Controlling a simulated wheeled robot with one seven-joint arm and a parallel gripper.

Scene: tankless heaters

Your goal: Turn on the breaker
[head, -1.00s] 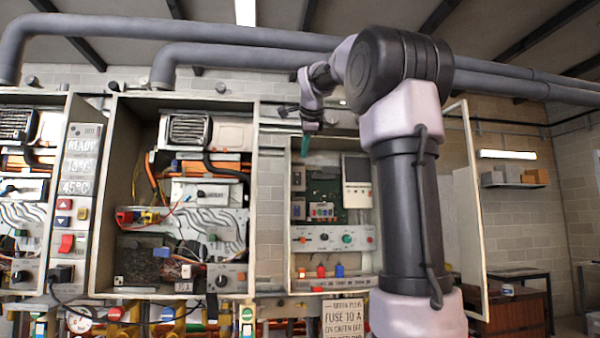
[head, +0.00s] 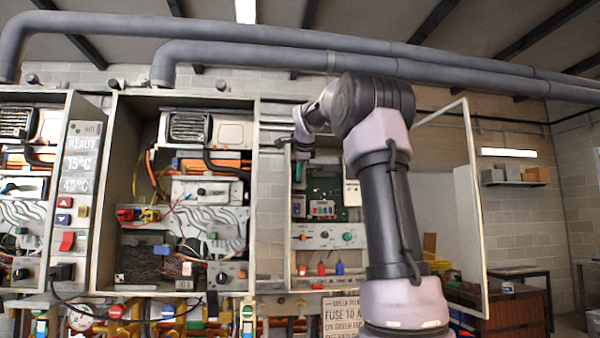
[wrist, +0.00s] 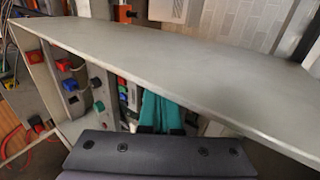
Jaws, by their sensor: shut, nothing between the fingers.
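My gripper (head: 299,168) has teal fingers and is at the upper left of the open right-hand cabinet (head: 273,283) in the head view. The teal fingers also show in the wrist view (wrist: 160,110), closed together with nothing between them. Inside that cabinet are a row of small coloured switches (head: 322,208) and a grey control strip (head: 328,236) with coloured knobs. I cannot tell which part is the breaker. Small grey boxes (head: 298,206) sit left of the switch row, below my gripper. My arm hides part of the cabinet's right side.
A pale cabinet wall (wrist: 170,55) crosses the wrist view close above the fingers. The middle cabinet (head: 133,190) holds wires and a heater unit. Thick grey pipes (head: 250,58) run overhead. The open door frame (head: 474,200) stands at right.

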